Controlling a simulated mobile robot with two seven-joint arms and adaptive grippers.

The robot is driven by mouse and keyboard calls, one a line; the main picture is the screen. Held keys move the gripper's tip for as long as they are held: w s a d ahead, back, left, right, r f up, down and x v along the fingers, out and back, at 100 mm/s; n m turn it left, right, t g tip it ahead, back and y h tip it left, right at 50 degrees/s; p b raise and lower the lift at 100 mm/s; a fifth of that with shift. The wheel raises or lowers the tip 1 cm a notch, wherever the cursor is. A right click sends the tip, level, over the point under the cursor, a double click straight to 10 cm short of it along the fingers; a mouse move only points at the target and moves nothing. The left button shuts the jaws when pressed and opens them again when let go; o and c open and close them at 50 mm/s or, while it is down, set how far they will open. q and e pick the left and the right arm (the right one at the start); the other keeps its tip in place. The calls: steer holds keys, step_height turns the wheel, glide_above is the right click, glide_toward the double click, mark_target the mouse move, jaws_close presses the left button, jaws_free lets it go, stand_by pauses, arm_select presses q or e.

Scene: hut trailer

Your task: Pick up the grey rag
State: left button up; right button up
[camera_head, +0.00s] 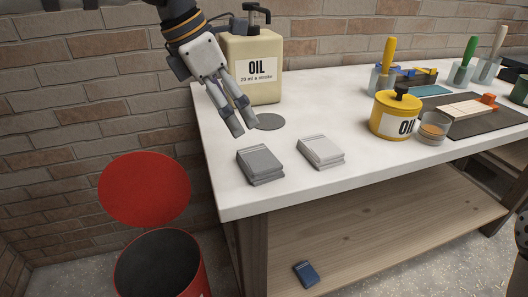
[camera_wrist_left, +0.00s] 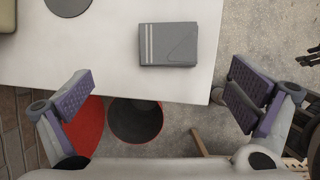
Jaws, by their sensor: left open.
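The grey rag (camera_head: 260,163) is a folded dark grey cloth lying flat near the left front corner of the white worktop. It also shows in the wrist view (camera_wrist_left: 182,42) with pale stripes along one side, beyond the fingers and right of centre. My left gripper (camera_head: 242,118) is open and empty above the worktop, up and left of the rag in the head view, beside the grey disc. Its spread fingers also show in the wrist view (camera_wrist_left: 163,90). The rag is fully visible and the gripper is apart from it. My right gripper is not in view.
A whitish folded rag (camera_head: 320,151) lies right of the grey one. A large oil jug (camera_head: 255,88) stands behind the grey disc (camera_head: 269,122). A yellow oil can (camera_head: 393,121) stands farther right. A red bin (camera_head: 190,262) is below the table's left end; a blue item (camera_head: 306,274) lies below.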

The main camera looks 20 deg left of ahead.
mark_target(258, 159)
arm_select(q)
steer(key=f, duration=0.1)
steer(key=d+f, duration=0.1)
steer(key=f, duration=0.1)
steer(key=shift+s+d+f, duration=0.25)
steer(key=shift+s+f, duration=0.05)
steer(key=shift+s, duration=0.1)
steer(key=x, duration=0.7)
steer(key=shift+d+r, duration=0.15)
steer(key=shift+w+f, duration=0.2)
steer(key=shift+f, duration=0.1)
steer(key=c, duration=1.1)
